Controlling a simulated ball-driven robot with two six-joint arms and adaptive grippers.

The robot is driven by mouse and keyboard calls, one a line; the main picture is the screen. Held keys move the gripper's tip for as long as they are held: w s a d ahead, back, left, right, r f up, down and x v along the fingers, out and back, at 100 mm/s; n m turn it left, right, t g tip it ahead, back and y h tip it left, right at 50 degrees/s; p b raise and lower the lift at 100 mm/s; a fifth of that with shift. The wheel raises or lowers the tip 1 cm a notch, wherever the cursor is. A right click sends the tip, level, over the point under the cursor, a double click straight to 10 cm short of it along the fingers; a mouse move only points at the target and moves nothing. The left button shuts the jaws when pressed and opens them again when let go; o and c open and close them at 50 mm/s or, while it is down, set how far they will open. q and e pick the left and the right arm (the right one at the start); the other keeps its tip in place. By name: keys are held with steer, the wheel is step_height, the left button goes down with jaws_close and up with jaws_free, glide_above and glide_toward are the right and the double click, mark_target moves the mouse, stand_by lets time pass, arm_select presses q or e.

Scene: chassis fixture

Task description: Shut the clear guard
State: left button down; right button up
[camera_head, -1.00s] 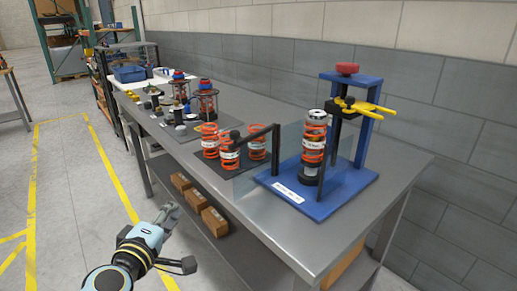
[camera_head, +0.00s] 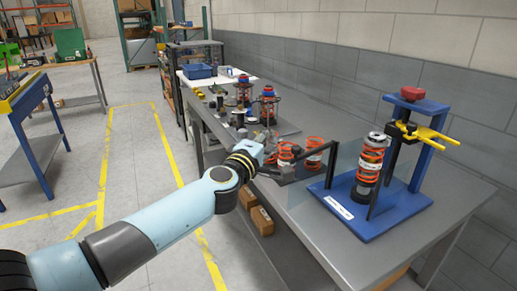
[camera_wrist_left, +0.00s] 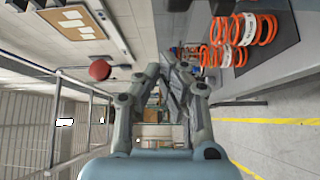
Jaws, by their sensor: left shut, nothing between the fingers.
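An orange spring on a dark damper (camera_head: 369,165) stands upright on the base. My left gripper (camera_head: 271,138) is shut and empty, left of the guard's outer end. In the left wrist view the gripper fingers (camera_wrist_left: 178,78) show. My right gripper is not in view.
Loose orange springs (camera_head: 314,155) stand behind my wrist; they also show in the left wrist view (camera_wrist_left: 240,40). A blue post with a red knob (camera_head: 413,93) and yellow fork (camera_head: 425,133) rises from the base. Spring assemblies (camera_head: 267,108) stand farther back. The grey wall borders the bench.

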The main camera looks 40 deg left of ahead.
arm_select(q)
steer(key=d, duration=0.4)
steer(key=shift+s+f, duration=0.25)
steer(key=shift+s, duration=0.05)
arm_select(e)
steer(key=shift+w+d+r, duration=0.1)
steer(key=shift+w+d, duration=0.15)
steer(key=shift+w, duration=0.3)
arm_select(q)
steer(key=shift+s+d, duration=0.1)
